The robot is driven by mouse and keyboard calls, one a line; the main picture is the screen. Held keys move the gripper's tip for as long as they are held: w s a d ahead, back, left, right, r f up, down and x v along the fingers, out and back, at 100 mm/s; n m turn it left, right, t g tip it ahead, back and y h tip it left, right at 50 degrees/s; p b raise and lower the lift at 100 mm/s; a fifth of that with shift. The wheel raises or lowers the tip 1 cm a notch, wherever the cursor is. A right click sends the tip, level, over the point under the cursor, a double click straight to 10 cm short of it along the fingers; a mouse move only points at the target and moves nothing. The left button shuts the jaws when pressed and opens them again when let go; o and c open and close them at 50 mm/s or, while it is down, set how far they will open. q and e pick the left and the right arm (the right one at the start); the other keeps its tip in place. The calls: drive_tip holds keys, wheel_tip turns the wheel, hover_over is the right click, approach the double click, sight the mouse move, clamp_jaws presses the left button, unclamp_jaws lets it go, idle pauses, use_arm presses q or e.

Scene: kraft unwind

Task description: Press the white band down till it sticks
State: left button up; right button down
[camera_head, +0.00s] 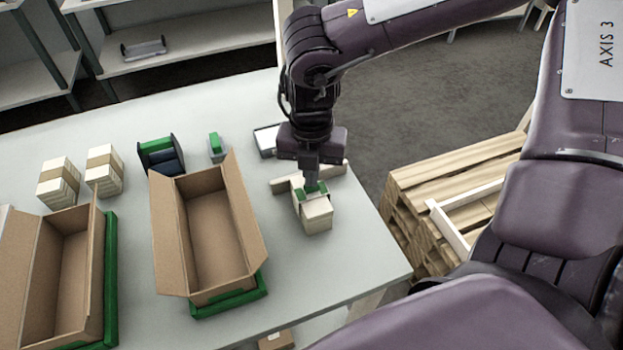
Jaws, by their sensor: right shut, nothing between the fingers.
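My right gripper (311,182) points straight down, shut and empty, over a small pale block (317,215) near the right edge of the table. Its fingertips are at the far part of the block's top, and I cannot tell whether they touch it. Green pieces show beside the fingertips. The white band cannot be told apart from the pale block at this size; the gripper hides part of the top. My left gripper is not in view.
An open cardboard box (246,213) on a green base stands left of the block, with another box (41,258) at far left. Two banded stacks (60,185) (105,172) and a dark green-topped holder (160,156) stand behind. A wooden pallet (455,174) is beyond the table's right edge.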

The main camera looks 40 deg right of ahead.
drive_tip(key=shift+s, duration=0.1)
drive_tip(key=shift+r+p, duration=0.55)
drive_tip(key=shift+r, duration=0.3)
drive_tip(key=shift+r+p, duration=1.4)
drive_tip(key=shift+r, duration=1.25)
